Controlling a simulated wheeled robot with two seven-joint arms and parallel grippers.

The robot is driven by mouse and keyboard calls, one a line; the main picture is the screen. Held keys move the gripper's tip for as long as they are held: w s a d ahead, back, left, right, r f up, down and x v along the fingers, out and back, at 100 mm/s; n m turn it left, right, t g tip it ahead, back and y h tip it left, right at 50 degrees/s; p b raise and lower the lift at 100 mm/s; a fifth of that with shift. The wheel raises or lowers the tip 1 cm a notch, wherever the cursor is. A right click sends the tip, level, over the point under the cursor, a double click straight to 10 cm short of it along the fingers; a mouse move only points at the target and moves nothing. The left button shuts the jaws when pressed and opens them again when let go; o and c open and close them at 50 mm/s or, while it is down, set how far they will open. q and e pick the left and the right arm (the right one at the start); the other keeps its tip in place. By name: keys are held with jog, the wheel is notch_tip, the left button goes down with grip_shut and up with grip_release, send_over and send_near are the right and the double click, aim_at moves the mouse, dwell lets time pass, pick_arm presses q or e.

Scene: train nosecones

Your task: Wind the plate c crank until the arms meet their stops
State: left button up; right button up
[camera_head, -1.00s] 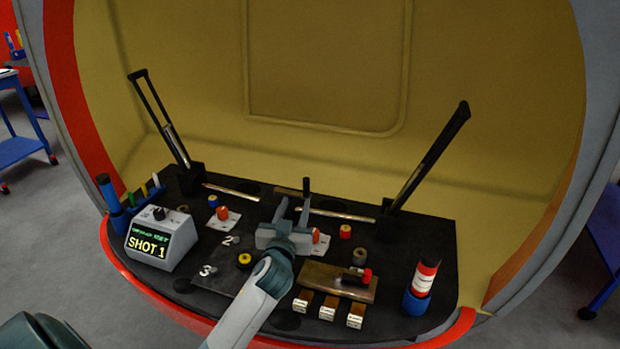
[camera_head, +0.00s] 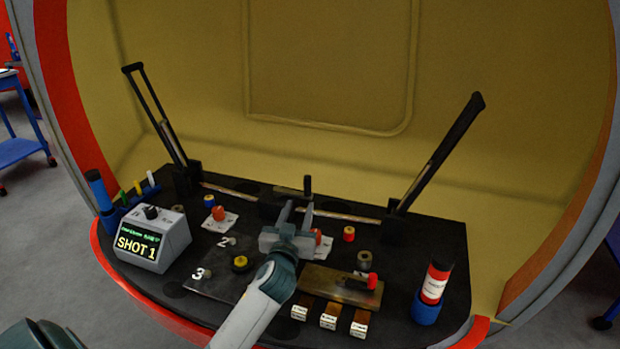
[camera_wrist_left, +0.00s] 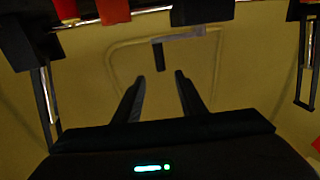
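The crank shows in the head view as a black upright handle (camera_head: 307,186) on a short bar at the middle back of the dark deck. In the left wrist view its black grip (camera_wrist_left: 159,56) hangs from a grey bar, beyond and between my fingertips. My left gripper (camera_head: 297,207) is open and empty, its two fingers (camera_wrist_left: 157,85) apart and short of the crank, not touching it. The left arm (camera_head: 155,115) and right arm (camera_head: 438,152) are black and lean outward, raised at either side. Thin metal rods run from their bases towards the middle. I cannot read a plate c label.
A grey box reading SHOT 1 (camera_head: 152,238) stands on the left. Red buttons (camera_head: 218,213), a yellow knob (camera_head: 240,263), a brown plate (camera_head: 335,284), tagged blocks (camera_head: 329,316) and a red-white canister in a blue cup (camera_head: 425,313) crowd the deck around my forearm.

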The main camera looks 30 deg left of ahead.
pick_arm(q)
jog(key=shift+w, duration=0.1)
jog(key=x, duration=1.7)
jog(key=shift+w, duration=0.1)
grip_shut()
